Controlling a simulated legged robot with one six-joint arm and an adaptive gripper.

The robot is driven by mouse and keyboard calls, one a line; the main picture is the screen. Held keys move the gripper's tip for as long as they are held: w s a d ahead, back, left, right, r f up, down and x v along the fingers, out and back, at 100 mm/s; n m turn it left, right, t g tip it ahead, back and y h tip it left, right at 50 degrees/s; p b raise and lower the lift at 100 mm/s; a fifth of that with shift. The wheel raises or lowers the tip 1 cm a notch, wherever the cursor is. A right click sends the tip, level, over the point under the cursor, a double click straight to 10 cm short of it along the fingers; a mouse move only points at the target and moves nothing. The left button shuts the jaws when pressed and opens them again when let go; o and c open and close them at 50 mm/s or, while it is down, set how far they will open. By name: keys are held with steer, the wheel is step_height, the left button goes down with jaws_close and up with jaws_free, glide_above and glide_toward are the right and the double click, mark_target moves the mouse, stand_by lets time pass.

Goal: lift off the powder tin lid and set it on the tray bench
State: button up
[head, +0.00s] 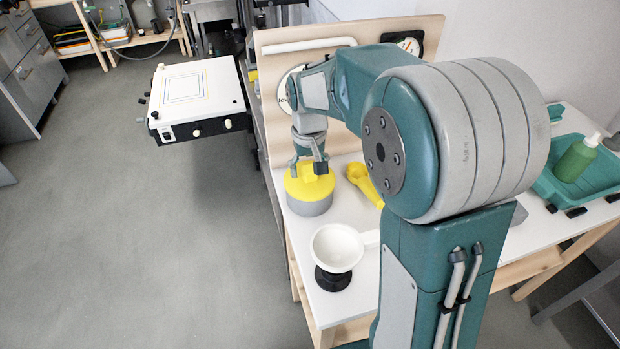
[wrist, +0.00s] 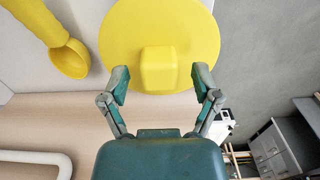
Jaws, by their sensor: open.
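The powder tin (head: 311,205) is a round grey tin standing on the white bench top. Its yellow lid (head: 304,188) is on it, with a blocky yellow knob in the middle. In the wrist view the lid (wrist: 205,33) fills the top middle and its knob (wrist: 158,69) shows between the fingers. My gripper (head: 310,162) is over the tin, pointing down at the lid. In the wrist view my gripper (wrist: 160,88) is open, one finger to each side of the knob, with gaps to both. The tin body is hidden in the wrist view.
A yellow scoop (head: 361,181) lies right of the tin. A white funnel (head: 337,247) on a black base stands in front. A green tray (head: 570,190) with a green bottle (head: 577,158) is at the right. A wooden back panel (head: 274,100) rises behind the tin.

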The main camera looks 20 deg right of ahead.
stand_by(0.8)
jaws_close()
